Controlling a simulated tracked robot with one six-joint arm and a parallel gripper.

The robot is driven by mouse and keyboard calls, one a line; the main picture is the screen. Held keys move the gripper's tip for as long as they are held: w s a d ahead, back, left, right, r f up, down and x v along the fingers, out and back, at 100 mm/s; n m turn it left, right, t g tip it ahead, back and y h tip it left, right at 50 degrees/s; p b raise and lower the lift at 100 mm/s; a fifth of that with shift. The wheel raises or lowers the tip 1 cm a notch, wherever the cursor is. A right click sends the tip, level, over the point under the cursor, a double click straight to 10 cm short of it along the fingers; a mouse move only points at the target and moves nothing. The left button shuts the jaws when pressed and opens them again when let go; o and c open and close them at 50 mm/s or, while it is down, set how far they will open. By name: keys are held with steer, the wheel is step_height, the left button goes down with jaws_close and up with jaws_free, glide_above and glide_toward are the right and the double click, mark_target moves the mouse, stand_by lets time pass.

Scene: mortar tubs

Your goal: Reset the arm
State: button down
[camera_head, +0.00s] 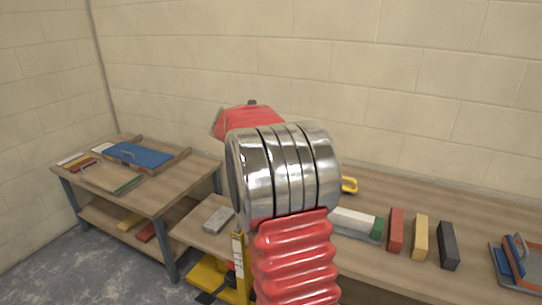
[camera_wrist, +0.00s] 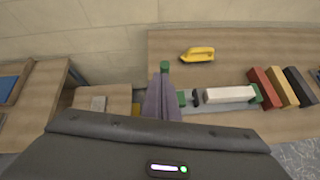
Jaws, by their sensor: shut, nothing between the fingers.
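My arm rises in the middle of the head view, with red ribbed sleeve, metal rings and a red section behind them. My gripper is hidden there behind the arm. In the wrist view my gripper (camera_wrist: 163,78) shows as two grey-purple fingers, closed together with nothing held between them. The fingers appear over the gap and the left end of the long workbench (camera_wrist: 220,42). A small green piece shows just beyond the fingertips; I cannot tell what it belongs to.
The long bench (camera_head: 476,209) holds a yellow-handled tool (camera_head: 349,185), a white block (camera_head: 355,220), red (camera_head: 396,230), yellow (camera_head: 420,237) and dark (camera_head: 447,245) blocks, and a blue-and-orange item (camera_head: 517,257). A grey block (camera_head: 217,219) lies left. Another table (camera_head: 160,197) carries a blue board (camera_head: 140,154). Walls stand behind.

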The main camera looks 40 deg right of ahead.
steer(key=shift+r, duration=0.15)
stand_by(0.6)
steer(key=s+a+f+m+g+y, duration=0.1)
steer(key=s+a+f+m+y, duration=0.3)
steer(key=s+a+f+m, duration=0.6)
steer(key=s+a+r+m+t+y, duration=0.1)
steer(key=s+a+m+y, duration=0.1)
steer(key=s+a, duration=0.4)
steer(key=s+a+r+m+t+y, duration=0.1)
steer(key=s+a+m, duration=0.3)
steer(key=a, duration=1.3)
steer(key=s+a+r+m+t+y, duration=0.1)
steer(key=s+a+r+m+y, duration=0.1)
steer(key=s+a, duration=0.7)
steer(key=shift+s+a+r+m+y, duration=0.2)
steer(key=shift+a+r+m+y, duration=0.15)
steer(key=shift+a+m+y, duration=0.7)
